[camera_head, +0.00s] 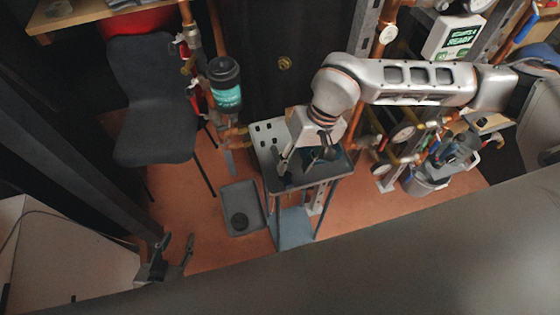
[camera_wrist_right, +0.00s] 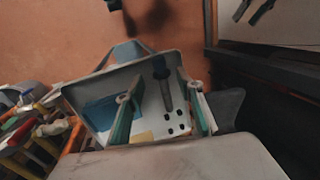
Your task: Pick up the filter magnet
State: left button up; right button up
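A dark rod with a wider head, which looks like the filter magnet (camera_wrist_right: 161,72), lies on the grey tray table (camera_wrist_right: 86,88) in the right wrist view. The tray table also shows in the head view (camera_head: 268,134), where my arm and gripper largely cover the rod. My right gripper (camera_wrist_right: 156,90) is open over the tray, with a finger on each side of the rod; no contact is visible. In the head view, the right gripper (camera_head: 305,160) points down at the tray. My left gripper (camera_head: 178,245) is open and empty at the lower left, away from the tray.
A black-capped canister with a teal label (camera_head: 226,88) is on the copper pipes behind the tray. A dark chair (camera_head: 150,90) stands at left. A grey floor tray (camera_head: 238,197) holds a round black piece. Pipes, gauges and a bucket (camera_head: 425,182) crowd the right.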

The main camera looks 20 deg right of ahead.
aim_at(289, 179)
jog(key=shift+s+a+f, duration=0.15)
jog(key=shift+s+f, duration=0.05)
jog(key=shift+f, duration=0.25)
jog(key=shift+a+f, duration=0.15)
jog(key=shift+f, duration=0.25)
jog(key=x, duration=0.3)
jog(key=shift+f+p, duration=0.2)
jog(key=shift+p, duration=0.2)
pick_arm(q)
jog(key=shift+w+r, duration=0.15)
jog(key=shift+r, duration=0.35)
pick_arm(e)
jog(key=shift+a+f, duration=0.15)
jog(key=shift+f, duration=0.25)
pick_arm(q)
jog(key=shift+f, duration=0.1)
pick_arm(e)
grip_shut()
